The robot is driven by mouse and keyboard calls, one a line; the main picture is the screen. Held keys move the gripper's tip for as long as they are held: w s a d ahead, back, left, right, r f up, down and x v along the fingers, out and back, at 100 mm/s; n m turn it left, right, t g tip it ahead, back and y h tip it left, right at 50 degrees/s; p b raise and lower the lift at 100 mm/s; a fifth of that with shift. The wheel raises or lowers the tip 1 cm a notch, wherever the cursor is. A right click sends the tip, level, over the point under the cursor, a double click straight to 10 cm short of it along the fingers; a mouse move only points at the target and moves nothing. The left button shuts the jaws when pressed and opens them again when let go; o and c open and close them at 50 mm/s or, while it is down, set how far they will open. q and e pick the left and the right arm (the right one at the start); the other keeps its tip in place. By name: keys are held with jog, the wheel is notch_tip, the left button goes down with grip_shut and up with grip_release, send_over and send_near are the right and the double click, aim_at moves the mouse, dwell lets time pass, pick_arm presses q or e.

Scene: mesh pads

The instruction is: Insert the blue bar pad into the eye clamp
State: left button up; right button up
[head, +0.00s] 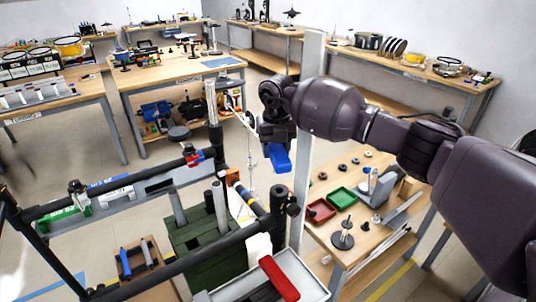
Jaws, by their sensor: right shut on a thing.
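My right gripper (276,138) points down in the middle of the head view, above and behind the dark rail frame. It is shut on a blue pad (280,158), which hangs below the fingers in free air. The finger gap is hard to see against the dark arm. A small clamp with red and blue parts (192,156) sits on the far rail, to the left of the pad and apart from it. I cannot tell for sure which fitting is the eye clamp. My left gripper is not seen.
The dark rail frame (130,262) crosses the lower left. A pale upright post (305,150) stands close to the right of the blue pad. A green box (200,242) and a tray with a red bar (278,278) lie below. A wooden bench (375,238) carries red and green trays.

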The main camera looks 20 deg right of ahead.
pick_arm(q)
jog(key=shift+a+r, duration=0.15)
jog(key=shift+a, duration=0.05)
pick_arm(e)
jog(key=shift+w+d+r+m, duration=0.1)
jog(key=shift+d+r+m, duration=0.25)
jog(key=shift+d+m, duration=0.55)
jog(key=shift+a+f, duration=0.1)
jog(key=shift+a, duration=0.05)
notch_tip(320, 180, down, 12)
jog(key=b, duration=0.3)
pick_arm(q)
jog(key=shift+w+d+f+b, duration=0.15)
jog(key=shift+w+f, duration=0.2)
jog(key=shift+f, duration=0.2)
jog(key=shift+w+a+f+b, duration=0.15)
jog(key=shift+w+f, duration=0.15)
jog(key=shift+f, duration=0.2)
pick_arm(e)
jog(key=shift+f, duration=0.35)
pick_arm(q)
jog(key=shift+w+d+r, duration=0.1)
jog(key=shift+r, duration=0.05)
pick_arm(e)
jog(key=o, duration=1.2)
